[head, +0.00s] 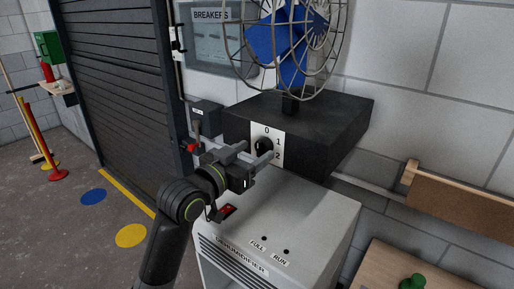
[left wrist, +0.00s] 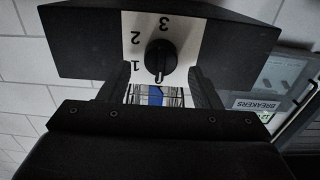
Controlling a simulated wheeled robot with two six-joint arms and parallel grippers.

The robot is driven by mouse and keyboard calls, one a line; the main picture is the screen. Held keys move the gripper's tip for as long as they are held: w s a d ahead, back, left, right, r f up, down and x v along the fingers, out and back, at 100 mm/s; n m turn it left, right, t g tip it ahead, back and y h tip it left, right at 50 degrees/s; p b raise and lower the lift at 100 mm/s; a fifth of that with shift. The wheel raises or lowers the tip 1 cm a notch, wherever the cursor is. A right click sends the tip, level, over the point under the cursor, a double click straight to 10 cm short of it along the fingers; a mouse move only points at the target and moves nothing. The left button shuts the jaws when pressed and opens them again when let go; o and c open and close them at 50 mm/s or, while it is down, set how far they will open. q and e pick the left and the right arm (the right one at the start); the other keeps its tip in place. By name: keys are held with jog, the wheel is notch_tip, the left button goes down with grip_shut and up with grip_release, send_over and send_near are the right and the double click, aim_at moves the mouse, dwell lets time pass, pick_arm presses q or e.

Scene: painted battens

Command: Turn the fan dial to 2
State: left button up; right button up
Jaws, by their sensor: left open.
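The fan dial (head: 264,146) is a black round knob on a white plate with numbers, on the front of the black fan base (head: 315,120). The left wrist view shows the dial (left wrist: 160,57) upside down, with 1, 2 and 3 around it. Its white mark is at the bottom there, on the side where the head view shows 0. My left gripper (head: 258,160) is open in front of the dial. In the left wrist view its fingers (left wrist: 157,88) stand apart, one to each side below the knob, with nothing between them. My right gripper is out of view.
The blue fan (head: 290,45) in a wire cage stands on the base. Below is a white dehumidifier (head: 300,215) with a red switch (head: 227,211). A grey breaker panel (head: 215,50) and a small dark box (head: 206,117) are behind my gripper.

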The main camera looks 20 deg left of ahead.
aim_at(262, 148)
pick_arm(q)
jog(key=shift+x, duration=1.15)
jog(key=shift+c, duration=0.5)
jog(key=c, duration=0.9)
